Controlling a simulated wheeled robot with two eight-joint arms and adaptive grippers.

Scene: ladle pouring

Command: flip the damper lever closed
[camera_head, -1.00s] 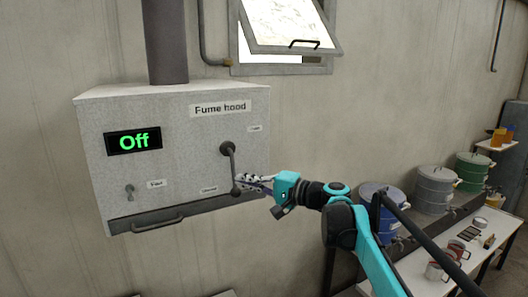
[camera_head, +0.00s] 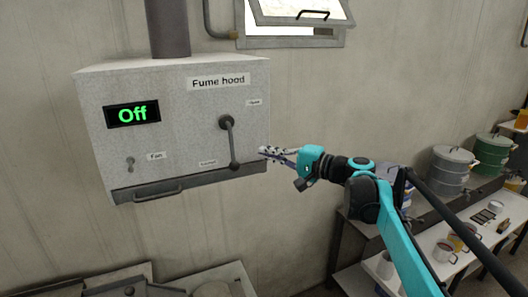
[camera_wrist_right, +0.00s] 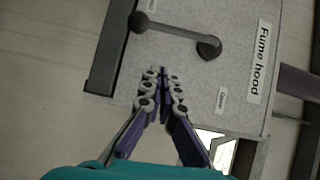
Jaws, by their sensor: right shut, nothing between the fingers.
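The damper lever (camera_head: 231,143) is a dark grey handle on the front of the fume hood (camera_head: 185,120). It hangs down from its round pivot, tilted slightly to the right at its lower end. The label "Open" (camera_head: 254,103) is up and right of the pivot; a small label, too blurred to read surely, (camera_head: 208,162) is at lower left. My right gripper (camera_head: 266,152) is shut and empty, right of the lever and apart from it. In the right wrist view the shut fingers (camera_wrist_right: 160,75) point towards the hood below the lever (camera_wrist_right: 175,34). My left gripper is out of view.
A window (camera_head: 298,37) is above right. A table (camera_head: 430,270) with mugs and several drums stand at right. A counter (camera_head: 240,275) is below.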

